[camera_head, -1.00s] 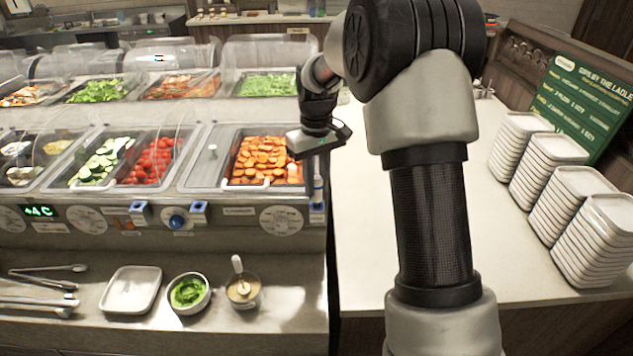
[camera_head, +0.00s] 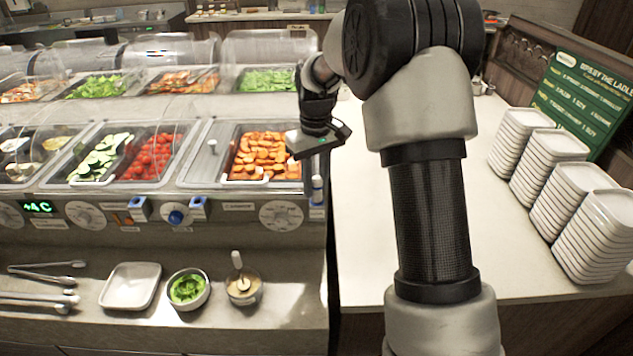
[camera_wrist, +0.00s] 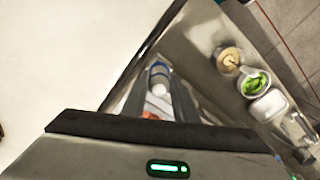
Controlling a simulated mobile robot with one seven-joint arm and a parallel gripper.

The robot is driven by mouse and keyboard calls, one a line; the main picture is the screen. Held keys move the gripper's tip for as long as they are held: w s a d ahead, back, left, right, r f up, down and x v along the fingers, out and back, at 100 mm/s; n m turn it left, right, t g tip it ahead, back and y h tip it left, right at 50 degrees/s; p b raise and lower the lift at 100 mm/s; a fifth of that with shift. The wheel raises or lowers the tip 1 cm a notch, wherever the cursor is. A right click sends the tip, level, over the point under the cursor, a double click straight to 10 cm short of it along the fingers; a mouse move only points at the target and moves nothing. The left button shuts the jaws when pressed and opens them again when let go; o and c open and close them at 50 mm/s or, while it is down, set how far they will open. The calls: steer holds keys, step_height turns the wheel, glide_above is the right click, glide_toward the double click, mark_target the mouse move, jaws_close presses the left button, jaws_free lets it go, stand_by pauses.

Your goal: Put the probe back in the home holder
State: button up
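The probe (camera_head: 317,186), white with a blue band, stands upright at the right end of the food counter's front. A blue holder (camera_head: 317,212) seems to be under it. Two more blue holders (camera_head: 139,208) (camera_head: 198,206) sit on the front panel to the left. My gripper (camera_head: 318,142) is just above the probe, near the right edge of the carrot pan. In the wrist view, my gripper's two fingers (camera_wrist: 158,88) stand apart, with the white and blue probe (camera_wrist: 159,74) showing between them. I cannot see clear contact.
The carrot pan (camera_head: 232,174) is left of my gripper. A white tray (camera_head: 132,286), a bowl of greens (camera_head: 188,289), a sauce cup (camera_head: 243,287) and tongs (camera_head: 45,277) lie on the lower ledge.

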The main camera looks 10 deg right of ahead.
steer(key=shift+o, duration=1.3)
steer(key=shift+d, duration=0.1)
steer(key=shift+w+d+r, duration=0.1)
steer(key=shift+d, duration=0.05)
steer(key=shift+r, duration=0.15)
step_height(320, 180, up, 17)
steer(key=s+r+m+t, duration=0.1)
steer(key=s+r+t, duration=0.1)
steer(key=s+r, duration=0.45)
steer(key=s+f+m+t, duration=0.1)
steer(key=s+f, duration=0.2)
steer(key=s, duration=0.8)
steer(key=s+f+m+t+p, duration=0.1)
steer(key=s+f+t, duration=0.1)
steer(key=s, duration=0.9)
steer(key=shift+s+f+m+t, duration=0.3)
steer(key=shift+s+f+m, duration=0.1)
steer(key=shift+f, duration=0.5)
